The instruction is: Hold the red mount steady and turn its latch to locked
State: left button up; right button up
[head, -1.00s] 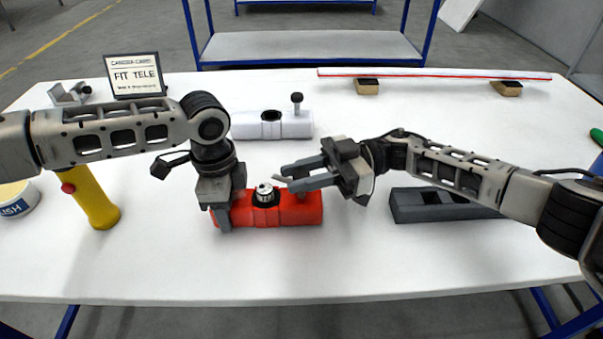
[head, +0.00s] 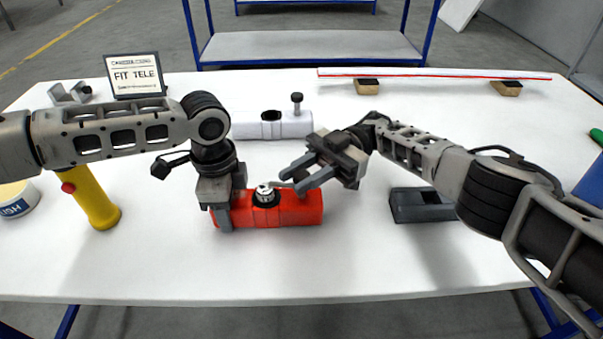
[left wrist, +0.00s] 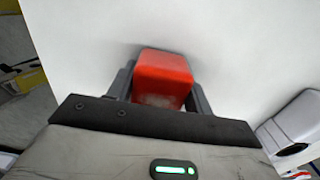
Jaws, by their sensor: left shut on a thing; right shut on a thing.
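The red mount (head: 290,211) lies on the white table, with a round black-and-silver fitting (head: 265,194) in its top. My left gripper (head: 221,215) points down and is shut on the mount's left end. In the left wrist view the mount's red end (left wrist: 162,78) sits between the two fingers of my left gripper (left wrist: 162,92). My right gripper (head: 298,181) reaches in from the right over the mount's right half and is shut on the latch there. The fingers hide most of the latch, so its exact angle cannot be told.
A white mount (head: 250,125) with an upright black-topped latch stands behind. A dark grey block (head: 420,207) lies to the right. A yellow handle (head: 95,200) with a red button stands left. A sign (head: 135,75) and a long strip on wooden blocks (head: 367,87) are at the back.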

aim_at(301, 174)
jog(key=o, duration=1)
notch_tip(301, 174, up, 10)
jog(key=shift+r, duration=0.1)
